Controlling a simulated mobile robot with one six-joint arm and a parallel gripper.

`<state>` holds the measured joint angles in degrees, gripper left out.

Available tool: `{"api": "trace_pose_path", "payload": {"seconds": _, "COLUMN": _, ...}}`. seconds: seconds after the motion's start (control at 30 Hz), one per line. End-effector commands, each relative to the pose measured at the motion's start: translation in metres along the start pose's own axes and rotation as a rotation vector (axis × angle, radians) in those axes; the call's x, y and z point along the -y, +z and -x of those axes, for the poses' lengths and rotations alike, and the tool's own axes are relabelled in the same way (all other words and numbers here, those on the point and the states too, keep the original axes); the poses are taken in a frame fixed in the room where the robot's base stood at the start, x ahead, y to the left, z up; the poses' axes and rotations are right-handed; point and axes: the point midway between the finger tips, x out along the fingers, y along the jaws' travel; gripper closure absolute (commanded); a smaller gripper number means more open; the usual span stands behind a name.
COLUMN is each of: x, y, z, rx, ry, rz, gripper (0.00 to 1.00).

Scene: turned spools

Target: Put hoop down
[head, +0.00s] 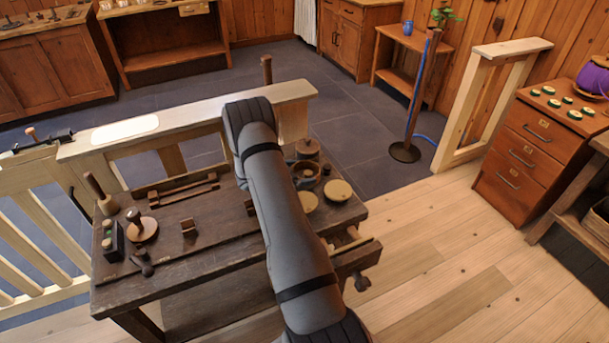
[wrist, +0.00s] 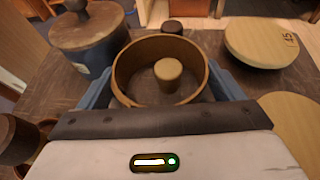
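The hoop (wrist: 122,75), a brown wooden ring, sits between the two blue fingers of my gripper (wrist: 162,85) in the wrist view. The fingers lie against its left and right outer sides, so my gripper is shut on it. A short, light wooden peg (wrist: 168,70) shows inside the ring, with the hoop around it as seen from here. I cannot tell whether the hoop's lower edge touches the surface below. In the head view the hoop (head: 306,169) is small and partly hidden by my arm, over the dark workbench (head: 215,215).
A blue jar with a wooden knobbed lid (wrist: 88,28) stands close left of the hoop. A round wooden disc (wrist: 262,42) lies to the right, with another pale disc (wrist: 292,115) nearer. A white-topped rail (head: 190,112) runs behind the bench.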

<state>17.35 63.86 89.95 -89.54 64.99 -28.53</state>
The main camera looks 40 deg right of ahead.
Motion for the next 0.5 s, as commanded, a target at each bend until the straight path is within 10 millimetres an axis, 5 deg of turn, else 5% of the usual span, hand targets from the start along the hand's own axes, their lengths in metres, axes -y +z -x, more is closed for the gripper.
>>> {"api": "trace_pose_path", "payload": {"seconds": 0.3, "x": -0.0003, "y": 0.0001, "z": 0.0006, "rx": 0.000, "ry": 0.001, "rz": 0.000, "gripper": 0.39}}
{"api": "trace_pose_path", "payload": {"seconds": 0.5, "x": -0.0006, "y": 0.0023, "z": 0.0017, "rx": 0.000, "ry": 0.001, "rz": -0.001, "gripper": 0.39}}
